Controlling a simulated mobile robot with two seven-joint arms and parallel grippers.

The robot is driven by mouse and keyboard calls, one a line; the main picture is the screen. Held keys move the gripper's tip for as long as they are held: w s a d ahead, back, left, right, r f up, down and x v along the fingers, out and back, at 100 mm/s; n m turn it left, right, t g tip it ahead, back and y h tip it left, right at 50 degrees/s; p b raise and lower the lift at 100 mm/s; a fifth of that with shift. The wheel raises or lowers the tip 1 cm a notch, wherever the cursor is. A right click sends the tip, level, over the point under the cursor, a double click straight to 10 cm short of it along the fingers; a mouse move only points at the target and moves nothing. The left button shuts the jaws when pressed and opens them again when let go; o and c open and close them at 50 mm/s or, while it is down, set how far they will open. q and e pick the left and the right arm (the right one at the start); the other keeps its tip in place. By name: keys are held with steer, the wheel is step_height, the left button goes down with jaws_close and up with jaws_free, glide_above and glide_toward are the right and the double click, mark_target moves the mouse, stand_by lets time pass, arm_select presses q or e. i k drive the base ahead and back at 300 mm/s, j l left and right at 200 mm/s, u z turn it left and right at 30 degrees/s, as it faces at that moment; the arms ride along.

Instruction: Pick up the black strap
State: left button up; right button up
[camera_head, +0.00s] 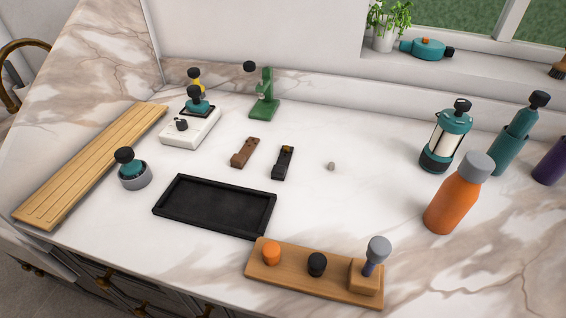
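The black strap (283,163) lies flat on the white marble counter, a little left of the middle of the head view. It is short and narrow, with a small brass-coloured spot near its far end. A brown strap (245,152) of similar size lies just left of it, apart from it. Neither of my grippers shows in this view, and nothing is touching the black strap.
A black tray (214,207) lies in front of the straps. A wooden board with knobs (320,271) is at the front. A green press (265,97) and white device (190,131) stand behind. An orange bottle (457,196) and lantern (445,137) stand right. A small pebble-like piece (331,166) lies nearby.

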mark_target(278, 172)
steer(key=k, duration=0.5)
steer(key=z, duration=1.2)
steer(key=k+z, duration=0.15)
steer(key=z, duration=0.2)
steer(key=k+j, duration=0.1)
steer(key=k, duration=0.35)
steer(key=k+j, duration=0.15)
steer(key=k, duration=0.35)
